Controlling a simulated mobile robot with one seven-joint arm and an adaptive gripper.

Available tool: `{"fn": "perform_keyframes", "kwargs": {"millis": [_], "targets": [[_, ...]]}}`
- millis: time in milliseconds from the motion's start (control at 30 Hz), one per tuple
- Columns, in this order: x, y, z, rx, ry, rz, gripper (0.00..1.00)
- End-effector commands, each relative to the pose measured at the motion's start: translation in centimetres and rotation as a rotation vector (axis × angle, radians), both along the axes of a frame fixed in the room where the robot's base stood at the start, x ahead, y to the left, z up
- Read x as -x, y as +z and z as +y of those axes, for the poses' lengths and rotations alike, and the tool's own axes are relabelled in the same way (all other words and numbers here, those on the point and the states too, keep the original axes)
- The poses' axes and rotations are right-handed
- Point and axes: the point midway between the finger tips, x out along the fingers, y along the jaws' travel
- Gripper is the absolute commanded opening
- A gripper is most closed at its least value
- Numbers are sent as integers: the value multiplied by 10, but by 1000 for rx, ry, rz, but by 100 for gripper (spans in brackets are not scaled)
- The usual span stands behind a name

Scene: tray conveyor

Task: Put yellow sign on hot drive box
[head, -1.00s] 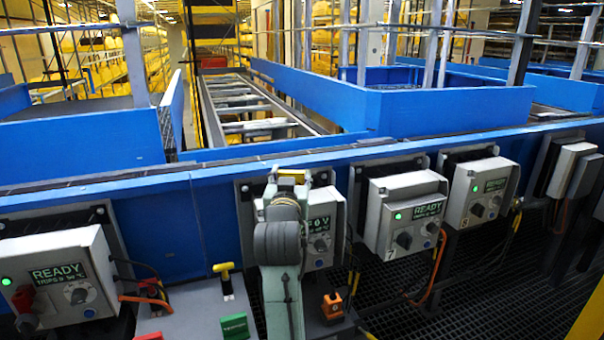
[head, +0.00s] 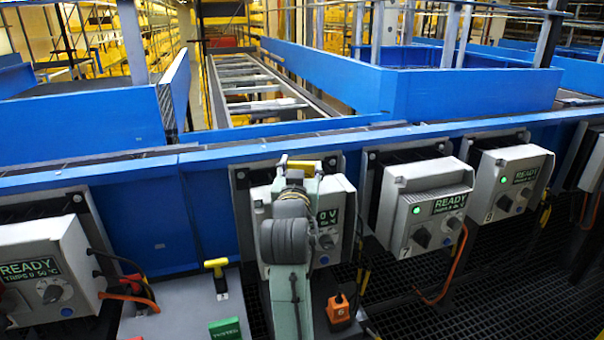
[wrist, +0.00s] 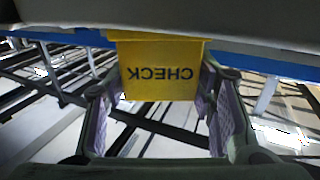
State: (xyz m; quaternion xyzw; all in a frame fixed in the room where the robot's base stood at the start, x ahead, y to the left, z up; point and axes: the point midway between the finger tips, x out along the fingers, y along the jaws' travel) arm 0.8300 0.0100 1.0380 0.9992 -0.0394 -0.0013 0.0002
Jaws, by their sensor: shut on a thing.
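The yellow sign (wrist: 160,80) shows in the wrist view, with CHECK upside down, between the two fingers of my gripper (wrist: 162,115). My gripper (head: 305,166) is shut on it; in the head view only a small yellow strip (head: 312,166) of it shows. My gripper is at the upper edge of the middle grey drive box (head: 335,195). My arm hides most of this box's front; its display shows only "0 V" and small text. I cannot tell whether they touch. The drive boxes at left (head: 40,280), marked 7 (head: 420,210) and marked 8 (head: 510,185), read READY.
A blue conveyor frame (head: 150,215) runs behind the boxes. A grey deck (head: 180,310) holds a yellow T-handle (head: 217,272) and a green block (head: 225,328). An orange switch block (head: 338,308) stands to the right of my arm. Orange cables hang from several boxes.

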Motion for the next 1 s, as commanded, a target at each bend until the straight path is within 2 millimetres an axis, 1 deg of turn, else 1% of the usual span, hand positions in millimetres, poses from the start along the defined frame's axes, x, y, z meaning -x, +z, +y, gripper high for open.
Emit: {"fn": "perform_keyframes", "kwargs": {"millis": [133, 267, 300, 600, 867, 967, 1000], "targets": [[0, 2, 0, 0, 0, -1, 19], [0, -3, 0, 0, 0, 0, 19], [0, -3, 0, 0, 0, 1, 51], [0, -2, 0, 0, 0, 0, 70], [0, -2, 0, 0, 0, 0, 70], [0, 4, 0, 0, 0, -1, 70], [3, 2, 0, 0, 1, -1, 70]]}}
